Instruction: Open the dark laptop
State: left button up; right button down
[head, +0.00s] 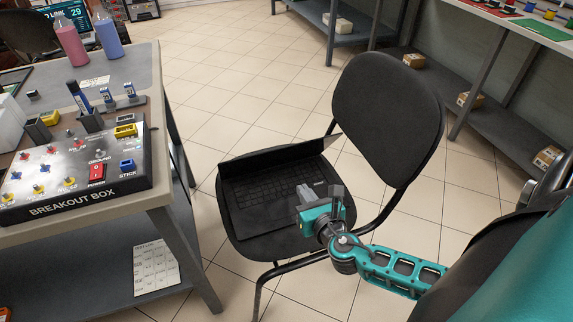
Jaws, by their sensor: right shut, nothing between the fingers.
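The dark laptop (262,192) sits on the seat of a black chair in the head view. Its keyboard shows, and its lid (275,158) stands raised along the far edge, so the laptop is open; the exact lid angle is hard to tell. My right gripper (306,196) is over the right part of the laptop, near the keyboard's right end, and hides that corner. Its fingers are shut with nothing between them. Whether they touch the laptop cannot be told. My left gripper is out of view.
A workbench (150,190) with a breakout box (78,172) and two bottles stands at the left. Shelves with small boxes (470,99) line the right.

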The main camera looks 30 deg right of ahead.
jog(key=b, duration=0.2)
send_near(282, 150)
notch_tip(282, 150, down, 4)
jog(key=w, duration=0.2)
jog(key=shift+w+d+r+p, duration=0.25)
jog(key=shift+w+d+r, duration=0.1)
jog(key=shift+w+r, duration=0.45)
jog(key=shift+w+d+r+p, duration=0.2)
jog(key=shift+w+d+r, duration=0.3)
jog(key=shift+w, duration=0.45)
jog(key=shift+a, duration=0.1)
jog(key=shift+r, duration=0.1)
